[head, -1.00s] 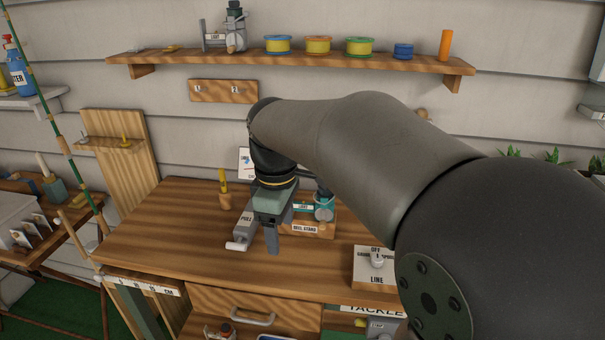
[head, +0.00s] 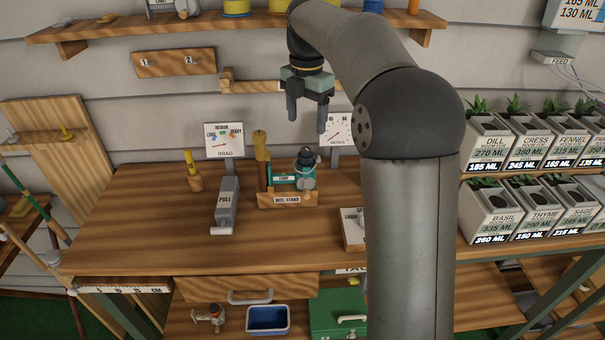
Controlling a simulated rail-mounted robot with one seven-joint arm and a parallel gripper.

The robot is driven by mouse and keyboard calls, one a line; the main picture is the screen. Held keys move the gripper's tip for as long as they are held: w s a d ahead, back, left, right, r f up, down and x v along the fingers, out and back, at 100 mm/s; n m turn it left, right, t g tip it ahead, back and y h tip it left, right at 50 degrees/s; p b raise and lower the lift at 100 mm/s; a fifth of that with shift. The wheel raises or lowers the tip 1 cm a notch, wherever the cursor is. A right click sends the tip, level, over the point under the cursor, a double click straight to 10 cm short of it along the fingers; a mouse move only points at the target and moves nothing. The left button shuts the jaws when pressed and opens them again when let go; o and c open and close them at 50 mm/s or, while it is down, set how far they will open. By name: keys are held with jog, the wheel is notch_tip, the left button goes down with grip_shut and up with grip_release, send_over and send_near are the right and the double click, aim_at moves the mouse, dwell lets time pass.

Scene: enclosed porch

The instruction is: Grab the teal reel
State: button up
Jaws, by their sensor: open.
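The teal reel (head: 306,172) stands in the wooden reel stand (head: 287,200) on the workbench, in the middle of the head view. A teal part with a small white label (head: 285,178) shows at its left, beside an upright cork-coloured handle (head: 261,150). My gripper (head: 307,115) hangs above and slightly behind the reel in the picture, fingers pointing down. It is open, with nothing between its fingers and clear of the reel.
A grey PULL device (head: 226,205) lies left of the stand. A drag dial card (head: 224,140) and a round gauge (head: 338,132) stand behind. A LINE box (head: 352,230), partly hidden by my arm, sits at right. The front of the benchtop (head: 150,245) is clear.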

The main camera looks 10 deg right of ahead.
aim_at(305, 149)
notch_tip(305, 149, down, 9)
jog(key=shift+a+f+p, duration=0.1)
jog(key=shift+f+p, duration=0.1)
jog(key=shift+p, duration=0.15)
grip_shut()
